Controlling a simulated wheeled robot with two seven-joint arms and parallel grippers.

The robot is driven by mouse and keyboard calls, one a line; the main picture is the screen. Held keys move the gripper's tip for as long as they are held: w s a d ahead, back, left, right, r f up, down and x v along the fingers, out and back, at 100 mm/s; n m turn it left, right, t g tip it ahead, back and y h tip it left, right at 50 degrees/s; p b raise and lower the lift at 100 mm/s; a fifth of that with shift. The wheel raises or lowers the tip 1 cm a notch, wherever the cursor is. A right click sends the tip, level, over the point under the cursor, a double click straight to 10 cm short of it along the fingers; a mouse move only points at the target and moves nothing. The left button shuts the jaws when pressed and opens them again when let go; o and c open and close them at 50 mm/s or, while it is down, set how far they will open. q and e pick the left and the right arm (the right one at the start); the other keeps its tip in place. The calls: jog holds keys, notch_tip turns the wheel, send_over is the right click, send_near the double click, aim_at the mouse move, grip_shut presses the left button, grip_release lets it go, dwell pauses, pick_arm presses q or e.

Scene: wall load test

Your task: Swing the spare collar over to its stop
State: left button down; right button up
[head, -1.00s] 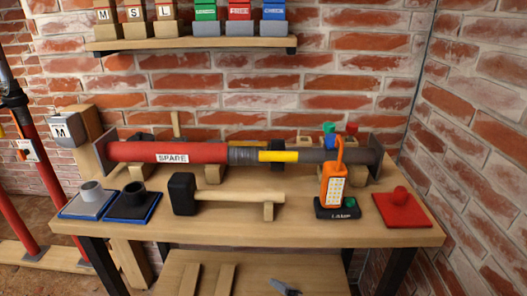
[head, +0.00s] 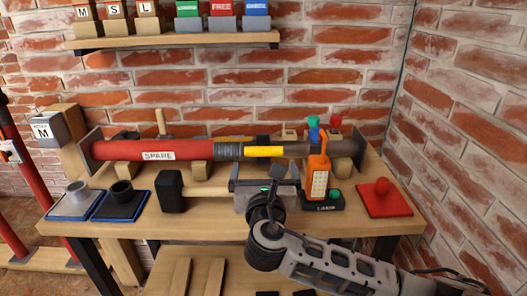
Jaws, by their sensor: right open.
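The spare prop (head: 158,155) is a long tube lying across wooden cradles on the bench, red on its left part with a SPARE label. A dark grey ribbed collar section (head: 228,150) sits at the end of the red part, with a yellow band (head: 264,151) to its right. A grey tube and end plate follow at the right. I cannot make out a separate handle or stop on the collar. My right gripper (head: 266,174) is open and empty in front of the yellow band, apart from the collar as far as I can tell. It hides part of the hammer handle. My left gripper is not in view.
The hammer (head: 172,191) lies in front of the prop. An orange lamp (head: 319,178) stands close to the right of my gripper. A red plate with a knob (head: 383,197) is at the right. Two blue-edged pads (head: 121,201) are at the left. A shelf (head: 180,40) hangs above.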

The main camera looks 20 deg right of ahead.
aim_at(264, 155)
jog(key=x, duration=0.8)
jog(key=shift+w, duration=0.1)
